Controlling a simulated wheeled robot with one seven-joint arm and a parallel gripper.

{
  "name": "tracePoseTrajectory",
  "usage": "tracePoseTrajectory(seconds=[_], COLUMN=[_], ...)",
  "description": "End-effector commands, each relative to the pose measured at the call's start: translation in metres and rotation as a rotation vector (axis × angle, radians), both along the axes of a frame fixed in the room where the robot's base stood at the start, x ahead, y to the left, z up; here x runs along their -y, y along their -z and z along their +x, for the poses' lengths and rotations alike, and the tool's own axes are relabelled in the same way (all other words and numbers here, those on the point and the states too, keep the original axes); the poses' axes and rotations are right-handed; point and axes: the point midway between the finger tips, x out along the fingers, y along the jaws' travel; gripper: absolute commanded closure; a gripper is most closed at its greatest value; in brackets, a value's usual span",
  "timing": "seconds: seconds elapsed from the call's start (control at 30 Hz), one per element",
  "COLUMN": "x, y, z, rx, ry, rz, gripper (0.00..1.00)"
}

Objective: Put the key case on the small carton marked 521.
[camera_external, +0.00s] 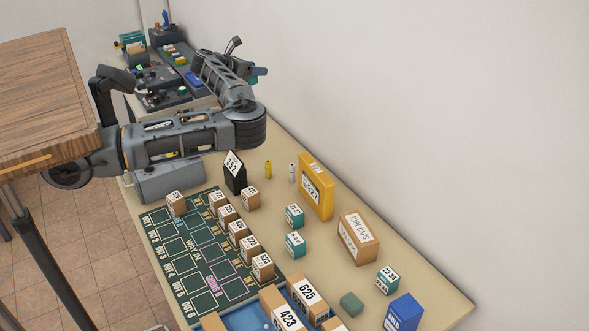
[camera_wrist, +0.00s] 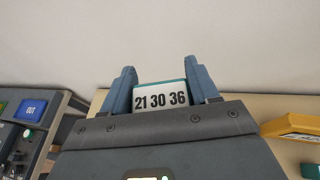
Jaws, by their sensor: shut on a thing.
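My gripper (camera_wrist: 162,92) is shut on a teal-edged case with a white label reading 21 30 36 (camera_wrist: 160,96), held between the two blue fingers in the wrist view. I cannot confirm from its label that this is the key case. In the external view my gripper (camera_external: 260,73) is raised near the wall, beyond the mat, and the held case is hard to make out. Several small brown cartons stand on and beside the green mat, among them one at its far left corner (camera_external: 176,204) and one in the row (camera_external: 238,230). Their numbers are too small to tell which reads 521.
The green mat (camera_external: 165,258) has marked squares. Teal boxes (camera_external: 294,216), a yellow box (camera_external: 316,187), a black labelled stand (camera_external: 235,175), a tube caps carton (camera_external: 358,240) and a blue box (camera_external: 404,313) stand on the table. The wall borders the table.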

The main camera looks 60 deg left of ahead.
Motion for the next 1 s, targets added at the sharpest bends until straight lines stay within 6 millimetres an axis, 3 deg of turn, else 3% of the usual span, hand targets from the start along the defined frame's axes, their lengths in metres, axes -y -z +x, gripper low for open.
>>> tracePoseTrajectory(seconds=[0.1, 0.37, 0.63, 1.0], x=[-0.010, -0.034, -0.049, -0.054], y=[0.014, 0.022, 0.016, -0.011], z=[-0.012, -0.037, -0.057, -0.076], rx=[-0.007, -0.005, -0.004, -0.001], ry=[-0.136, -0.486, -0.796, -1.174], rz=[0.008, 0.014, 0.015, 0.006], gripper=[0.73, 0.73, 0.74, 0.74])
